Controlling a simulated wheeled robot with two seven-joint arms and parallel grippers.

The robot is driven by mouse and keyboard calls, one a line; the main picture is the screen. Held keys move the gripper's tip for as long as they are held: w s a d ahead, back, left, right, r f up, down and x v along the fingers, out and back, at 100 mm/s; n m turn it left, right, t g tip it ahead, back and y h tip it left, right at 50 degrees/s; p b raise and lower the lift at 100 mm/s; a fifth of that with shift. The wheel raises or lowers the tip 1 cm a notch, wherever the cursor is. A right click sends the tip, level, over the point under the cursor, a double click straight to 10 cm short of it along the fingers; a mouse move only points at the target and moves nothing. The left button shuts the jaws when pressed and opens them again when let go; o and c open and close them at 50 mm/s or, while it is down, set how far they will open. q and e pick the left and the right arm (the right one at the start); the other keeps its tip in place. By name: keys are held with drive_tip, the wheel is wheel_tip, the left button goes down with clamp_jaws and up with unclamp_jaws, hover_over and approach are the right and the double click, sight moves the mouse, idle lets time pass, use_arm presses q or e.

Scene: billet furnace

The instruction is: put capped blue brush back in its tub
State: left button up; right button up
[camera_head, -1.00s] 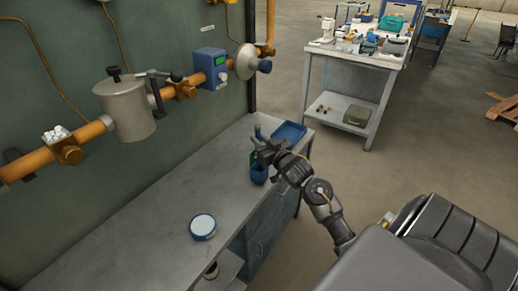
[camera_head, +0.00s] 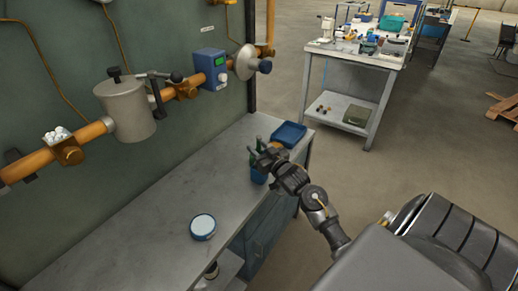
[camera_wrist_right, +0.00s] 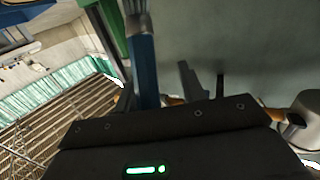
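My right gripper (camera_head: 260,158) is at the blue tub (camera_head: 259,177), which stands near the right end of the grey bench. A green upright item (camera_head: 254,160) shows at the tub, beside the gripper. In the right wrist view the blue brush (camera_wrist_right: 144,65) stands close in front of the gripper body, with a grey end at the top. A green handle (camera_wrist_right: 112,40) is just left of it. The fingertips are hidden in the wrist view and too small in the head view to show their hold. My left gripper is out of view.
A blue tray (camera_head: 289,133) lies behind the tub at the bench's far corner. A round blue-rimmed dish (camera_head: 203,227) sits on the bench nearer me. The bench (camera_head: 150,220) between is mostly clear. An orange pipe (camera_head: 90,131) with fittings runs along the wall.

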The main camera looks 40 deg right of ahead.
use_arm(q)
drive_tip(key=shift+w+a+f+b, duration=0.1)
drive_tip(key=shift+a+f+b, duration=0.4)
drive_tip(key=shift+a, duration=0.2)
use_arm(e)
drive_tip(key=s+a, duration=0.1)
drive_tip(key=s, duration=1.1)
drive_tip(key=shift+r, duration=0.15)
drive_tip(key=shift+a, duration=0.1)
